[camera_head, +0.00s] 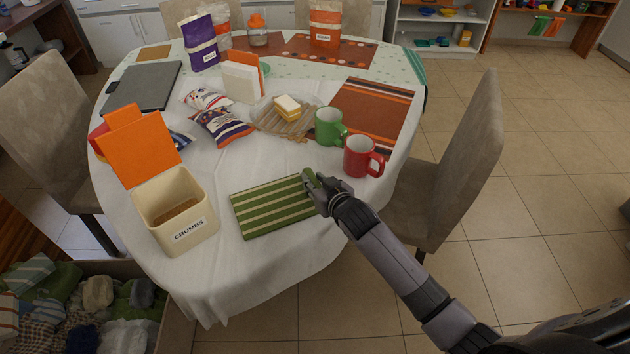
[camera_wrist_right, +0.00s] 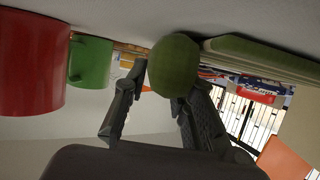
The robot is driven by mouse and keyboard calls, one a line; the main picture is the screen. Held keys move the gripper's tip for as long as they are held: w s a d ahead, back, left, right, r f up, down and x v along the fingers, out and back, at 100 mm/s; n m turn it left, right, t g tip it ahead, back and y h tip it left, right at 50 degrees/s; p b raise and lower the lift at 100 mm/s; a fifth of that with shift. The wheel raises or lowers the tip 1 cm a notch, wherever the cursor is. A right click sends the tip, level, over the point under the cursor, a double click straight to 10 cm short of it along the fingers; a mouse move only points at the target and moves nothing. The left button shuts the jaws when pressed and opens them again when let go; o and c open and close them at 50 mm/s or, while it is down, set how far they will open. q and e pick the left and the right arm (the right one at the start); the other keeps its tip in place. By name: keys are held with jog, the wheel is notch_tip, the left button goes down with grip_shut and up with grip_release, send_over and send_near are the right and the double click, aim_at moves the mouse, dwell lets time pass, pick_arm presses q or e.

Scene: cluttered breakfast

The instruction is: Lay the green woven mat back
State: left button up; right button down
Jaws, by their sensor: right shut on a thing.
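The green woven mat (camera_head: 272,207) with pale stripes lies at the table's front, right of the crumbs box. It looks doubled over, with a thick edge in the right wrist view (camera_wrist_right: 262,58). My right gripper (camera_head: 313,184) is at the mat's right edge, shut on a rounded green part of it. That part shows at the fingertips in the right wrist view (camera_wrist_right: 174,66). My left gripper is not in view.
A red mug (camera_head: 358,158) stands just behind my right gripper, with a green mug (camera_head: 328,126) beyond it. The cream crumbs box (camera_head: 178,205) with an orange lid stands left of the mat. White tablecloth (camera_head: 240,268) is bare in front of the mat.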

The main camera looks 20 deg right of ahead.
jog(key=shift+f, duration=0.15)
jog(key=c, duration=1.3)
grip_release()
jog(key=shift+c, duration=0.2)
jog(key=shift+r, duration=0.25)
jog(key=shift+s, duration=0.4)
jog(key=v, duration=1.1)
jog(key=shift+r, duration=0.2)
jog(key=shift+o, duration=0.6)
jog(key=shift+d, duration=0.1)
